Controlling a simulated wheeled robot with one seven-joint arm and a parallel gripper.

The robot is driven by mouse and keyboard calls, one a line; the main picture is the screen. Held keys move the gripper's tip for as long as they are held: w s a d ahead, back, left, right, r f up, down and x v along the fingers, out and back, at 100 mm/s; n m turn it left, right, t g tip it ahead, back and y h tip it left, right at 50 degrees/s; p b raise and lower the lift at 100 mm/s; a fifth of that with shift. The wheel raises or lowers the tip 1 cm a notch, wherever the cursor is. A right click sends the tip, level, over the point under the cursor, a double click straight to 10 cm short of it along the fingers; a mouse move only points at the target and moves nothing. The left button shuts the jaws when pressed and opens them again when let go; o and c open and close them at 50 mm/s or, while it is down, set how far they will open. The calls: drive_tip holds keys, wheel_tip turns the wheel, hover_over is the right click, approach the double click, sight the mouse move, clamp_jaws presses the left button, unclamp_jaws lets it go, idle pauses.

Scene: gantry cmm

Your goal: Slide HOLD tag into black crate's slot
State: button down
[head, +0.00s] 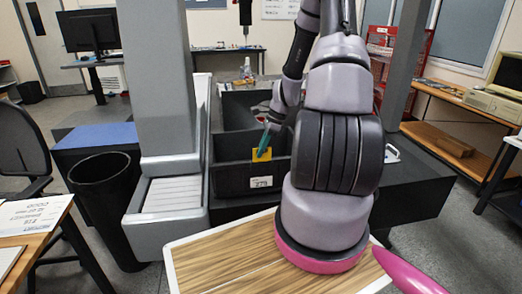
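The black crate (228,178) stands beyond the wooden top, its front wall facing me with a white label (261,182) low on it. A small yellow tag (267,156) shows against the upper part of that wall; its lettering is too small to read. My gripper (262,152) reaches down over the crate's front, its teal fingers close together on the yellow tag, seemingly shut on it. The slot is not discernible, and I cannot tell whether the tag touches the wall.
A grey column (165,75) and its base stand just left of the crate. A black bin (104,215) is further left. The wooden top (222,258) before me is bare. A bottle (247,68) shows behind the crate; a bench (450,143) is at right.

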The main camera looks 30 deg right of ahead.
drive_tip(key=shift+f, duration=0.3)
drive_tip(key=shift+f, duration=0.3)
drive_tip(key=shift+f, duration=0.4)
idle(0.4)
drive_tip(key=shift+f, duration=0.2)
idle(0.3)
drive_tip(key=c, duration=1)
unclamp_jaws()
drive_tip(key=shift+o, duration=0.2)
drive_tip(key=shift+o, duration=1.2)
